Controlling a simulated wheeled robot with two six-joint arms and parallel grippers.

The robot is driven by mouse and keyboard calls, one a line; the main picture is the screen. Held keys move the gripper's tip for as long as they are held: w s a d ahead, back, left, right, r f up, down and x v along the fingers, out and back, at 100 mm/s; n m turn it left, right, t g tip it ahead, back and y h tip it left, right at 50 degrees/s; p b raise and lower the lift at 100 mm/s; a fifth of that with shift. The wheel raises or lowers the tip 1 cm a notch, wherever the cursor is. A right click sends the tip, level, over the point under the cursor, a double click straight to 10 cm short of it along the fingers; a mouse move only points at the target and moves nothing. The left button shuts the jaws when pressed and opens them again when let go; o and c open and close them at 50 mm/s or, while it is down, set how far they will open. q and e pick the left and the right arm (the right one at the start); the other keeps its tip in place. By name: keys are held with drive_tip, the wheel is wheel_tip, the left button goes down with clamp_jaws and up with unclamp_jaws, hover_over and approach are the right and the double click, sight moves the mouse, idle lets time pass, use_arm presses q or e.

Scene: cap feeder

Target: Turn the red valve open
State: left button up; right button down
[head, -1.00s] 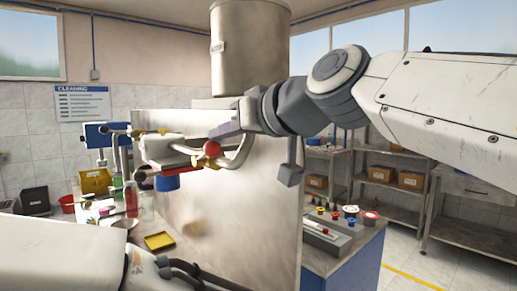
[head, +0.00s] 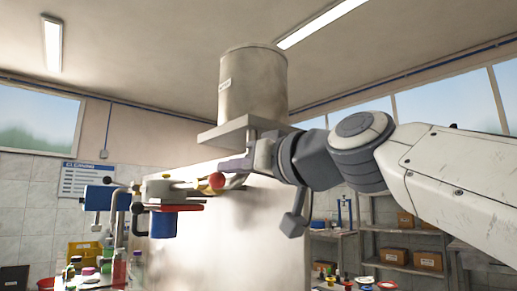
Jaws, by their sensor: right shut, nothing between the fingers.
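A red ball knob (head: 217,180) shows at the front of the piping on the feeder. A flat red handle (head: 182,207) lies above a blue cylinder (head: 163,224), a little lower and to the left. I cannot tell for sure which red part is the valve. My right gripper (head: 236,165) is shut and empty, just above and right of the red ball in the picture. Whether it touches the ball or the pipe is unclear. The pipe behind the ball is partly hidden by my gripper. My left gripper is not in view.
A large metal hopper (head: 253,88) stands above the gripper. A broad metal panel (head: 235,245) fills the space below. A bench at lower left holds bottles and a yellow bin (head: 84,250). Shelves with boxes (head: 428,260) stand at right.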

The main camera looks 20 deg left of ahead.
drive_tip(key=shift+f, duration=0.15)
idle(0.5)
drive_tip(key=s+d+r, duration=0.1)
drive_tip(key=s+d, duration=0.1)
drive_tip(key=d, duration=0.3)
drive_tip(key=s+d+r+b, duration=0.1)
drive_tip(key=d, duration=0.4)
drive_tip(key=shift+s+d+r, duration=0.3)
drive_tip(key=shift+s+d, duration=0.1)
